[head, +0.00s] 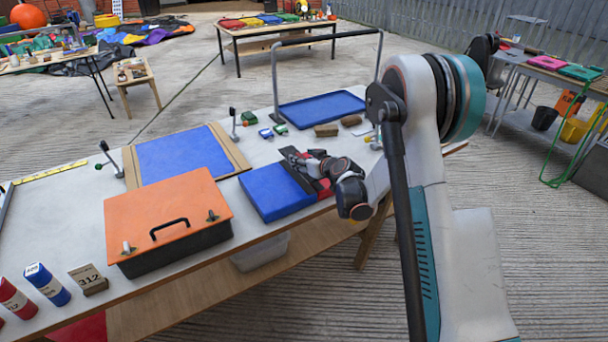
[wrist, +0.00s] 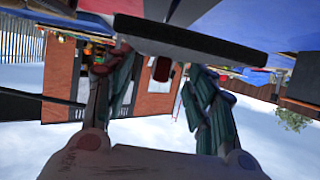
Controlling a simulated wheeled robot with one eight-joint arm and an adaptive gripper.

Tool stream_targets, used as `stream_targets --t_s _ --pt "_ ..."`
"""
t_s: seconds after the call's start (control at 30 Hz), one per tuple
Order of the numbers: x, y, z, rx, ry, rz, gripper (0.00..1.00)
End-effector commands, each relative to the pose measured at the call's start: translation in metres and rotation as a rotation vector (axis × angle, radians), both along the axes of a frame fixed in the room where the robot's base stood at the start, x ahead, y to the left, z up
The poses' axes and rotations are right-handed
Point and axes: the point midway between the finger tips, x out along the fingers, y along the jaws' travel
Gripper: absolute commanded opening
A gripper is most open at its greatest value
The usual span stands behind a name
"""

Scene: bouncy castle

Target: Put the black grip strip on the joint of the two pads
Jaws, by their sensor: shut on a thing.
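A blue pad (head: 272,193) lies near the front edge of the white work table. A red pad, partly hidden by my gripper, shows beside its right side (head: 324,188). The black grip strip (head: 296,163) is at the boundary between blue and red. My gripper (head: 316,170) is there, reaching in from the right. In the wrist view the strip (wrist: 190,40) spans across my gripper's fingers (wrist: 155,85), which are shut on it. Blue and red surfaces lie close beyond it. I cannot tell whether the strip touches the pads.
An orange-lidded box (head: 170,215) stands left of the blue pad. A flat blue panel (head: 183,153) lies behind it, between small clamps. A blue tray (head: 320,108), brown blocks (head: 326,130) and small green pieces (head: 249,118) lie at the back. The table's front edge is close.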

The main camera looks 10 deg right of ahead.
Motion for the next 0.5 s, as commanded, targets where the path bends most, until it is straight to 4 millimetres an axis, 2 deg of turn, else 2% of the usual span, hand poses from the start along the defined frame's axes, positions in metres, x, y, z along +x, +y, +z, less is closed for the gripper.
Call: stream_targets --t_s 0.17,0.4,0.5 --pt "0.000 0.000 -0.012 0.000 0.000 0.000 0.27" --pt "0.000 0.000 -0.045 0.000 0.000 0.000 0.27" --pt "0.000 0.000 -0.046 0.000 0.000 0.000 0.27"
